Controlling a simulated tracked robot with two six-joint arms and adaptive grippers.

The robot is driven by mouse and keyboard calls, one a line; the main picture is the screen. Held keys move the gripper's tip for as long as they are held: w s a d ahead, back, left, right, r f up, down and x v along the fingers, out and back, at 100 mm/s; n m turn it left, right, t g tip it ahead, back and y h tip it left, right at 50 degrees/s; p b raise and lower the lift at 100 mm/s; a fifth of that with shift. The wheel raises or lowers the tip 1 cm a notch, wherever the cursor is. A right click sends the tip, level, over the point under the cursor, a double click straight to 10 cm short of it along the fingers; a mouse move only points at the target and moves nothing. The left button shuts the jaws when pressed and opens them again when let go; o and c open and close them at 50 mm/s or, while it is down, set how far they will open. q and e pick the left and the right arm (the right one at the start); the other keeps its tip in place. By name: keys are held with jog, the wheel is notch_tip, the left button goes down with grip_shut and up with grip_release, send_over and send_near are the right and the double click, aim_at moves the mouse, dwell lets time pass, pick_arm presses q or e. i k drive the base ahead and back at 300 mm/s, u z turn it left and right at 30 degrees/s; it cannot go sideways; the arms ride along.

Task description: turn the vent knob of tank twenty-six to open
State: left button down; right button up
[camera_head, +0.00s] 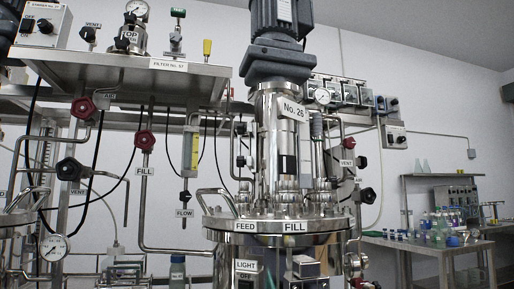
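The steel tank (276,240) stands in the middle, and its tag (292,108) seems to read No. 26. A VENT label (347,163) hangs on the pipework to the right of its column. A red knob (349,142) is just above this label and a black knob (361,162) is beside it. Another dark knob (368,195) sits lower on the same pipes. The label is small, so I cannot tell for certain which knob it marks or how that knob is turned. Neither of my grippers shows.
Other VENT labels are at the left, by a black knob (69,168) and on the upper shelf (130,72). Red knobs (83,108) sit on the left pipes. A bench (428,248) with bottles stands at the right. Pipes crowd the tank's left side.

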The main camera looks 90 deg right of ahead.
aim_at(349, 143)
jog(key=u, duration=0.15)
jog(key=i, duration=0.2)
jog(key=z, duration=2.6)
jog(key=k, duration=0.6)
jog(key=z, duration=0.2)
jog(key=i, duration=0.55)
jog(key=u, duration=0.2)
jog(key=k, duration=0.5)
jog(key=z, duration=0.15)
jog(key=i, duration=0.25)
jog(key=u, duration=0.05)
